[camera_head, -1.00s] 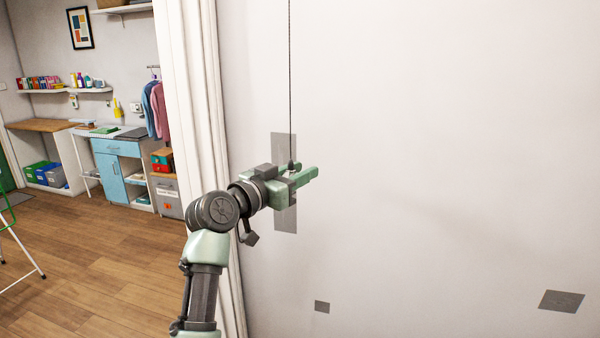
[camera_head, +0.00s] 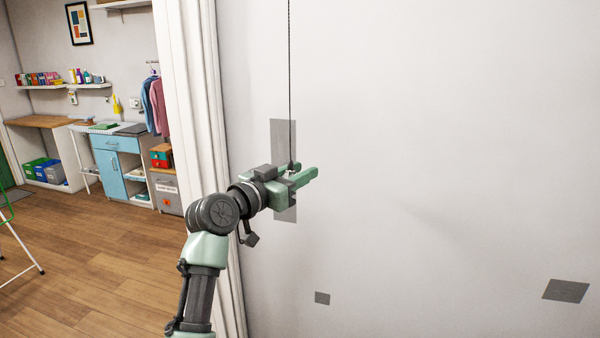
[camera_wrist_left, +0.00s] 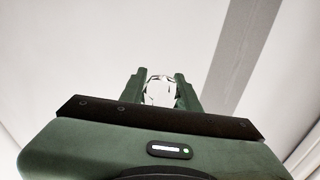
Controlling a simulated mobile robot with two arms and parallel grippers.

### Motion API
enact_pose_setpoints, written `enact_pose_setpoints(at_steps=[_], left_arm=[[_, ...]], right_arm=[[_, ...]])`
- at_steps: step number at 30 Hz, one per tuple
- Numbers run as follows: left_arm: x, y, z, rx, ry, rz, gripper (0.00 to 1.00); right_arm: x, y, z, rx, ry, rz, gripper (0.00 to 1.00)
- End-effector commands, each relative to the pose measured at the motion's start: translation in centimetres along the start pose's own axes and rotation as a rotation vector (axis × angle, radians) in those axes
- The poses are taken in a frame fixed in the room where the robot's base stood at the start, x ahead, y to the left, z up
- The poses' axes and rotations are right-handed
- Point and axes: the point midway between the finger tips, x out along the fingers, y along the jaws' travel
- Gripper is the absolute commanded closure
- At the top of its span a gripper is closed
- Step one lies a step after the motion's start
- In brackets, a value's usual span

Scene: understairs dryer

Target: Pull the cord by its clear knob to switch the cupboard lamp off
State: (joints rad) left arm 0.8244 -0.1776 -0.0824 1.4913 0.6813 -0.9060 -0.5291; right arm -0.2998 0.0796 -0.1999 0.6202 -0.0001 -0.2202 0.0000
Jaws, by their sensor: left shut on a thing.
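The cord (camera_head: 290,80) is thin and dark and hangs straight from above the top of the head view down to my left gripper (camera_head: 303,170). The clear knob (camera_wrist_left: 159,90) shows in the left wrist view between the two green fingers, bright and see-through. My left gripper is shut on the knob. In the head view the fingers mostly hide the knob. The cupboard lamp itself is in neither view. My right gripper is not in view.
A pale wall (camera_head: 430,120) with a grey strip (camera_head: 283,140) stands behind the gripper. A white post (camera_head: 190,90) is left of it. A blue cabinet (camera_head: 115,170) and shelves stand further off. The area right of the gripper is clear.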

Motion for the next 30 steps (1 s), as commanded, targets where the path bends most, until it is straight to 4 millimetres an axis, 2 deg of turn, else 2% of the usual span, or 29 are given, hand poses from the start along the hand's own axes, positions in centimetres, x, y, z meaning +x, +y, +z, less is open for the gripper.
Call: enact_pose_setpoints(at_steps=[1,5,6,8,20,30], left_arm=[[0.1,0.0,0.5,-0.003,-0.012,0.002,1.00],[0.1,0.0,0.7,-0.004,-0.016,0.003,1.00],[0.1,0.1,0.7,-0.004,-0.017,0.003,0.63],[0.1,0.1,0.8,-0.005,-0.017,0.003,0.46],[-0.5,-0.1,0.5,-0.002,-0.010,0.001,0.46],[-5.9,-0.1,0.7,0.001,-0.012,-0.001,0.46]], right_arm=[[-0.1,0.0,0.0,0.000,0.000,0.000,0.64],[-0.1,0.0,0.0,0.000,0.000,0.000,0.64],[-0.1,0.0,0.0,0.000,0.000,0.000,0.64],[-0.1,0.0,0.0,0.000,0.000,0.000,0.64],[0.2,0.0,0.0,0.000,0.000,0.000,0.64],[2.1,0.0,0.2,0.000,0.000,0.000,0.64]])
